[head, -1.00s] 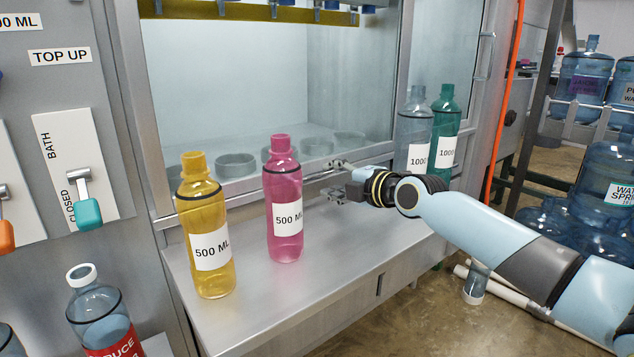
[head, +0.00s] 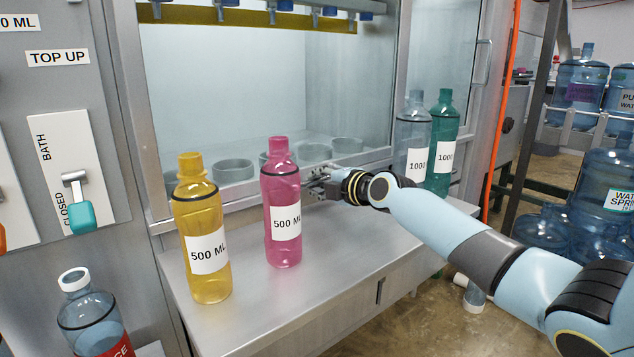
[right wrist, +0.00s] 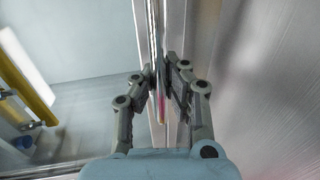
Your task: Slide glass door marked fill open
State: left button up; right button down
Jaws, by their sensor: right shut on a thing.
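The glass door (head: 345,90) is a clear pane in a grey metal frame, behind the bottles in the head view. No fill mark on it is readable. My right gripper (head: 322,184) is at the pane's lower edge, just right of the pink bottle, which partly hides that area. In the right wrist view my right gripper (right wrist: 160,82) has its fingers closed on both sides of a thin shiny metal bar (right wrist: 157,35), seemingly the door's handle. The bar runs alongside the glass. My left gripper is out of view.
A yellow bottle (head: 205,250) and the pink bottle (head: 284,225) stand on the metal ledge (head: 340,245) in front of the door. Nozzles (head: 270,12) hang inside the cabinet.

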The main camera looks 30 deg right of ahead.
jog(key=shift+f, duration=0.15)
dwell(0.3)
notch_tip(320, 180, up, 37)
jog(key=p, duration=1.8)
jog(key=shift+w, duration=0.1)
jog(key=c, duration=2)
grip_release()
jog(key=o, duration=0.5)
jog(key=shift+s+d+r, duration=0.1)
jog(key=shift+s+r, duration=0.1)
jog(key=shift+s, duration=0.05)
jog(key=shift+o, duration=1.1)
jog(key=shift+w+f, duration=0.1)
jog(key=shift+w, duration=0.05)
